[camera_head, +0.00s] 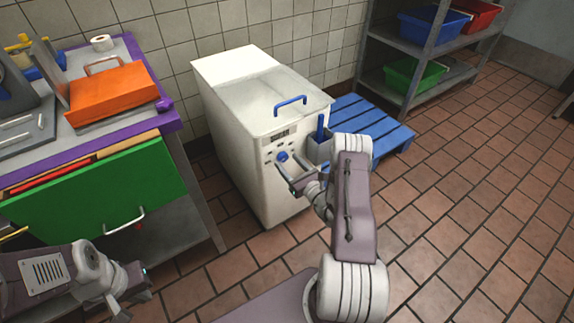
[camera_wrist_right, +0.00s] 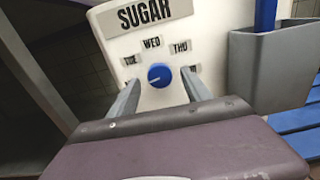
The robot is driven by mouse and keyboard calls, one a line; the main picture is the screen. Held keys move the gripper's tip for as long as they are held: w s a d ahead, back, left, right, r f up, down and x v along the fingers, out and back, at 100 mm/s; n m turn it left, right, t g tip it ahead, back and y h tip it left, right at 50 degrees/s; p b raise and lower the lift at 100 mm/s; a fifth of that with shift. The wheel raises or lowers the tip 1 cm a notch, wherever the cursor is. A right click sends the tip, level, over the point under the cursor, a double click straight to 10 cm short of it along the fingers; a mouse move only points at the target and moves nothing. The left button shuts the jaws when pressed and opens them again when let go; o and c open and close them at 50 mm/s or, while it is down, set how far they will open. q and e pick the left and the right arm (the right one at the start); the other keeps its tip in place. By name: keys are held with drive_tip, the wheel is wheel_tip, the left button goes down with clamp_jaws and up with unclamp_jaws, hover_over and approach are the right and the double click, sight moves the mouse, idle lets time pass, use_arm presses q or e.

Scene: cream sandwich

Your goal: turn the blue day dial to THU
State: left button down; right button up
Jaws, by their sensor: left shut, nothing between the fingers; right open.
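The blue day dial (camera_head: 282,156) is on the front of a white bin labelled SUGAR. In the right wrist view the round dial (camera_wrist_right: 159,75) has a pale mark on its lower left part. TUE, WED and THU labels arc around it, with THU at its upper right; a label at the right is mostly hidden by a finger. My right gripper (camera_head: 291,165) is open in front of the dial. Its fingers (camera_wrist_right: 160,88) stand apart on either side of the dial; contact cannot be told. My left gripper (camera_head: 146,278) is shut and empty at the lower left, far from the bin.
The white bin (camera_head: 237,130) has a blue lid handle. A grey holder (camera_wrist_right: 270,65) is at its right side, near a blue pallet (camera_head: 375,128). A counter with a green drawer (camera_head: 95,205) stands left. Tiled floor is free at the right.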

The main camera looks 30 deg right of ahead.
drive_tip(key=shift+w, duration=0.6)
clamp_jaws()
